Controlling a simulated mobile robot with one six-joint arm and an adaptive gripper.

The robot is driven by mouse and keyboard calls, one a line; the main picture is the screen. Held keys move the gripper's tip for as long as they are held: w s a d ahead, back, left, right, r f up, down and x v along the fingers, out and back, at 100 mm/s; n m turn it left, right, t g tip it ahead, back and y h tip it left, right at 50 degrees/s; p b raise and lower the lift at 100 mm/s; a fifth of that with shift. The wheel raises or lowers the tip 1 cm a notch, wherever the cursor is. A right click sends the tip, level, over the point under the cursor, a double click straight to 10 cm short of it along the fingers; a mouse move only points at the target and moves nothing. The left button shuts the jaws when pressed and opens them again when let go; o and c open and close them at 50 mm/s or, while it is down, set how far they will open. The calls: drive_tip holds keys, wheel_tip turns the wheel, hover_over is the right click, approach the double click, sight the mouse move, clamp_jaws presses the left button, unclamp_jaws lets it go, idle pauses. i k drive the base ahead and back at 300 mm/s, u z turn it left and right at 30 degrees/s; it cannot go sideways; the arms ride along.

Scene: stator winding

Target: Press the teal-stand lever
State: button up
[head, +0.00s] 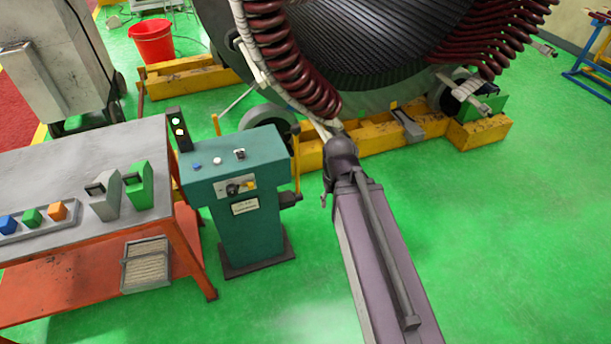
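The teal stand (244,218) stands upright on a dark base plate, left of the picture's middle. Its top carries a blue button, a white button and a small switch (239,153). A white plate on its sloped front bears a small dark control (236,188). A yellow upright rod with a dark upper end (296,158) is at the stand's right side. I cannot tell for sure which of these is the lever. My gripper is not recognisable in the head view. A long purple-grey link with a dark joint runs up from the bottom, right of the stand and apart from it.
A grey-topped orange table (75,165) with coloured blocks and two small devices adjoins the stand on the left. A signal light (178,130) rises behind it. The large stator (340,40) rests on yellow beams behind.

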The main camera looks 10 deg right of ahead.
sight(296, 129)
drive_tip(key=u, duration=0.1)
drive_tip(key=i, duration=0.95)
drive_tip(key=z, duration=0.05)
